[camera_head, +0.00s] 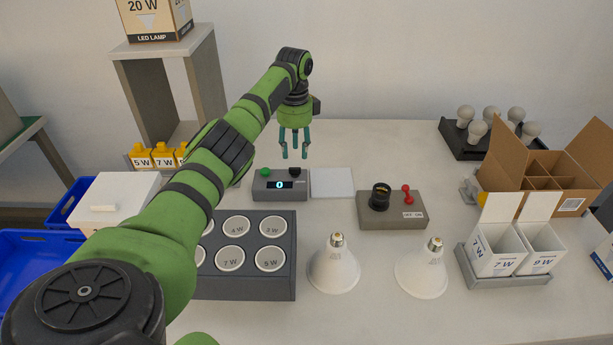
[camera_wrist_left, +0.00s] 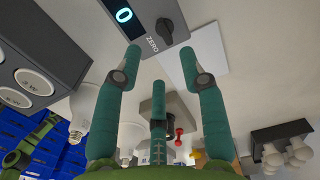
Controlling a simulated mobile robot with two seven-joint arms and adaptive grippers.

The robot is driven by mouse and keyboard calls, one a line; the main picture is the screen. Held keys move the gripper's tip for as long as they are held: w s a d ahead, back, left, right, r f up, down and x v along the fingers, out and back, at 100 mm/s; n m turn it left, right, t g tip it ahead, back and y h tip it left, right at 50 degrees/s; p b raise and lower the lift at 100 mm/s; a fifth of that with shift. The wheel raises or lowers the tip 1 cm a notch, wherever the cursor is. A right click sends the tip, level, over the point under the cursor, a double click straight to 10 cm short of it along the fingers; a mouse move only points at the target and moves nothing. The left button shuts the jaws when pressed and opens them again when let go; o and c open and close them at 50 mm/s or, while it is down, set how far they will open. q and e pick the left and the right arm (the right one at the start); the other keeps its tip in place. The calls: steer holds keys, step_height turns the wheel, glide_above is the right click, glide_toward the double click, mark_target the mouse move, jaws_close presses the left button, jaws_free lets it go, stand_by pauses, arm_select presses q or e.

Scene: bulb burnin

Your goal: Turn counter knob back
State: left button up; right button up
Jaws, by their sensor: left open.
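The counter (camera_head: 280,194) is a dark grey box with a lit display reading 0, a green button (camera_head: 266,171) and a black knob (camera_head: 295,171). In the left wrist view the knob (camera_wrist_left: 165,30) shows beside the word ZERO, near the display (camera_wrist_left: 124,15). My left gripper (camera_head: 294,153) is open and empty, its fingers pointing down above and behind the counter's knob end. In the left wrist view its fingers (camera_wrist_left: 162,54) are spread, with the knob beyond the tips and not between them. My right gripper is out of view.
A white pad (camera_head: 332,182) lies right of the counter. A test box (camera_head: 393,216) with a black socket and red lever stands further right. A dark holder (camera_head: 288,292) with labelled round wells and two bulbs (camera_head: 335,268) (camera_head: 422,272) are in front.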

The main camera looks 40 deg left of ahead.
mark_target(295, 169)
arm_select(q)
steer(key=shift+w+a+f, duration=0.1)
steer(key=shift+a+f, duration=0.15)
steer(key=shift+f, duration=0.7)
step_height(295, 169, down, 4)
steer(key=shift+f+p, duration=0.2)
steer(key=shift+p, duration=0.2)
steer(key=shift+f, duration=0.3)
jaws_close()
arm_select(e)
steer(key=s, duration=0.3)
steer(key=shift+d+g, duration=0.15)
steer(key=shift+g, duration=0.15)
